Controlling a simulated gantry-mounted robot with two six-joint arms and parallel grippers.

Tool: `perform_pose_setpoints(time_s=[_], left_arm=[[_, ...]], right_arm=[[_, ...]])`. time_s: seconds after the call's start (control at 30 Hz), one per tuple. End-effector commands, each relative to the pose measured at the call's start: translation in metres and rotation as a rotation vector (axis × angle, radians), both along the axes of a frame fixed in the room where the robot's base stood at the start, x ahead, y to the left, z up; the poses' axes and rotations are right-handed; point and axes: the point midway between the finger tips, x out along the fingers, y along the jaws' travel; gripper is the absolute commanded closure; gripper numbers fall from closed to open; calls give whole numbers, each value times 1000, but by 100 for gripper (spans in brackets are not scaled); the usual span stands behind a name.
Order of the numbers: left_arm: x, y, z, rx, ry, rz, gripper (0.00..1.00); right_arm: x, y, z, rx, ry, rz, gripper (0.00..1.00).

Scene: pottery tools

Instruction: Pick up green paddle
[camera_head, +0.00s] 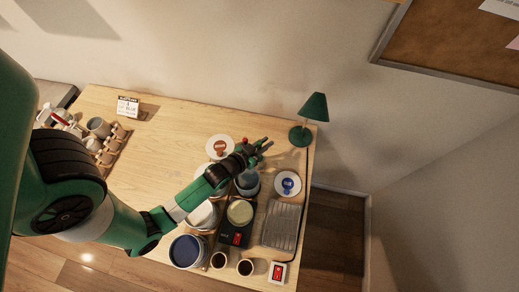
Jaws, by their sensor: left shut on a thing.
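My left gripper (261,148) reaches over the right part of the table, behind a blue-grey pot (248,186). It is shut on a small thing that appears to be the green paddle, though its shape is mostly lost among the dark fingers. The gripper and forearm partly cover the pot and a white plate behind them. My right gripper is not in view.
A green lamp (314,108) stands close behind and right of the gripper. White plates with a brown stamp (220,146) and a blue stamp (288,183) lie nearby. A dark blue bowl (186,251) and a ribbed tray (282,224) sit in front. The table's left middle is clear.

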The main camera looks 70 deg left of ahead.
Motion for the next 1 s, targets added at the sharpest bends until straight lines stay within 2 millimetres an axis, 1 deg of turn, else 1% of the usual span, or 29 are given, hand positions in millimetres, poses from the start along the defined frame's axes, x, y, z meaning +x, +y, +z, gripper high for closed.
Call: perform_pose_setpoints(time_s=[0.3, 0.47, 0.57, 0.67, 0.87, 1.0], left_arm=[[0, 0, 1, 0, -1, 0, 100], [0, 0, 11, 1, -3, 0, 100], [0, 0, 24, 2, -2, 1, 100], [0, 0, 42, 1, -4, 0, 100], [1, 0, 87, 3, -5, 0, 100], [1, 0, 121, 3, -7, 0, 100]], right_arm=[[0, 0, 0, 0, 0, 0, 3], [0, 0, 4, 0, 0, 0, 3], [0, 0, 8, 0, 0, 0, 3], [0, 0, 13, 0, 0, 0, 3], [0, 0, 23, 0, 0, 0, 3], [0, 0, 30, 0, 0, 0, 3]])
